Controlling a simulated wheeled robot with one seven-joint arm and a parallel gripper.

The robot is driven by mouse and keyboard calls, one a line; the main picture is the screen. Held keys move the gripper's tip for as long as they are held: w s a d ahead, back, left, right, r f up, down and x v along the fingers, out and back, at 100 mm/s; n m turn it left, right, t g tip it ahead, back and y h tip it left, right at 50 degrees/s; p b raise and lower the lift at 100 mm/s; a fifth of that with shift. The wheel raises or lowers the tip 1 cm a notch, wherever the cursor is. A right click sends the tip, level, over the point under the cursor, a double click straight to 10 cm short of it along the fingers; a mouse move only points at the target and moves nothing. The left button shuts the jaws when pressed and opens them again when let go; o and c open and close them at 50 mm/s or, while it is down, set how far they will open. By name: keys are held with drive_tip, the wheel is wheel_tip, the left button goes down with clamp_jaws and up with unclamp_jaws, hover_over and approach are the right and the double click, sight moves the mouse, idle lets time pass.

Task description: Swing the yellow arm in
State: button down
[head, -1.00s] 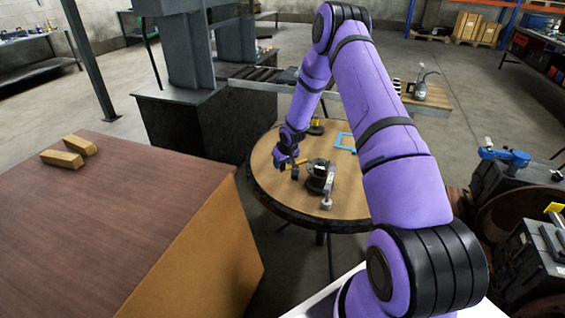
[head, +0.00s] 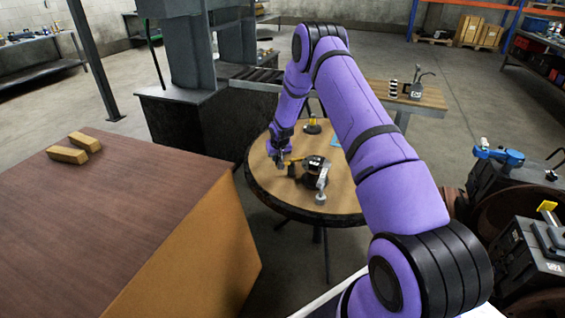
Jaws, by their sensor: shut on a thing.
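A small black device (head: 314,165) stands on the round wooden table. The yellow arm (head: 296,159) sticks out from its left side. A grey lever-like part (head: 321,186) stands at the device's front right. My gripper (head: 280,159) is at the outer left end of the yellow arm and is shut on it. The fingertips are small in this view, so the exact grip is hard to see.
The round table (head: 284,200) has free room at its front left. A black piece with a yellow top (head: 312,126) stands at the back. A blue frame (head: 336,142) is mostly hidden behind my arm. A large brown box (head: 120,210) stands left.

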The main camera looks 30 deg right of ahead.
drive_tip(key=shift+w+d+m+g+h, duration=0.25)
drive_tip(key=shift+w+d+m+h, duration=0.25)
drive_tip(key=shift+m, duration=0.7)
drive_tip(key=shift+w+d+m+g+h, duration=0.3)
drive_tip(key=shift+w+m, duration=0.35)
drive_tip(key=shift+m, duration=0.55)
drive_tip(key=shift+w+d+m+g+h, duration=0.35)
drive_tip(key=shift+w+m, duration=0.2)
drive_tip(key=shift+m, duration=0.65)
drive_tip(key=c, duration=1)
unclamp_jaws()
drive_tip(key=shift+r, duration=0.1)
drive_tip(key=v, duration=1)
drive_tip(key=shift+r, duration=0.25)
drive_tip(key=shift+s+a, duration=0.15)
